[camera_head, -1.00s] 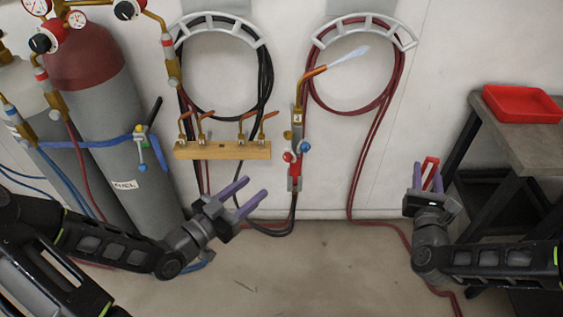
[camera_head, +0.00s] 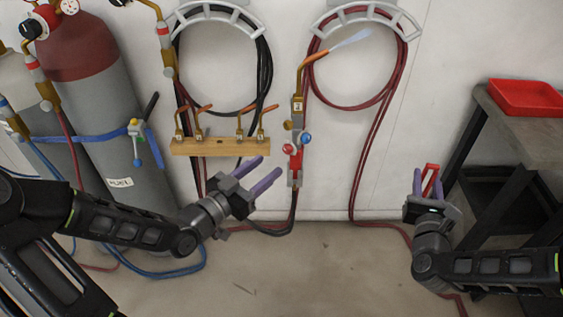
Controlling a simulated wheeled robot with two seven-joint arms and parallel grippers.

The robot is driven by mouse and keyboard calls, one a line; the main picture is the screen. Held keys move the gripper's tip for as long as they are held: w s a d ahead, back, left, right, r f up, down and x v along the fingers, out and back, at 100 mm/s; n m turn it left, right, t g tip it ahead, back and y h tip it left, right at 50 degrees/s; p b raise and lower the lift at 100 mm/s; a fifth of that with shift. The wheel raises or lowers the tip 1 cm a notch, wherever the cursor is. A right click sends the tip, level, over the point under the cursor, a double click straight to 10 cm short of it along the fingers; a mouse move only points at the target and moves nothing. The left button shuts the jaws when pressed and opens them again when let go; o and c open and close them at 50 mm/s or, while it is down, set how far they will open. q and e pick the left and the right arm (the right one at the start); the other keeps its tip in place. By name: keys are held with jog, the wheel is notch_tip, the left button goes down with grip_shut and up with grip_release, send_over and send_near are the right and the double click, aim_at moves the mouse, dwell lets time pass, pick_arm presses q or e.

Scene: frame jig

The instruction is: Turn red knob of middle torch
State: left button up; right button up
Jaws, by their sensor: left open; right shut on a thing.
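The torch (camera_head: 298,106) hangs upright on the wall in the middle, with a pale flame-like shape (camera_head: 352,38) at its orange tip. Its red knob (camera_head: 288,149) is on the left of its lower body and its blue knob (camera_head: 306,139) on the right. My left gripper (camera_head: 262,172) is open and empty, below and left of the red knob and apart from it. My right gripper (camera_head: 426,183) is shut on a small red-framed object (camera_head: 430,178), well to the right of the torch. Part of that object is hidden between the fingers.
A wooden rack (camera_head: 220,147) with several nozzles is left of the torch. A gas cylinder (camera_head: 120,130) with blue strap stands at left. A dark table (camera_head: 530,128) with a red tray (camera_head: 525,97) is at right. Hoses hang behind; the floor between is clear.

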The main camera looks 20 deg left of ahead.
aim_at(286, 151)
pick_arm(q)
jog(key=x, duration=0.6)
jog(key=shift+w+d+r, duration=0.1)
jog(key=shift+w, duration=0.25)
jog(key=shift+c, duration=0.3)
grip_shut()
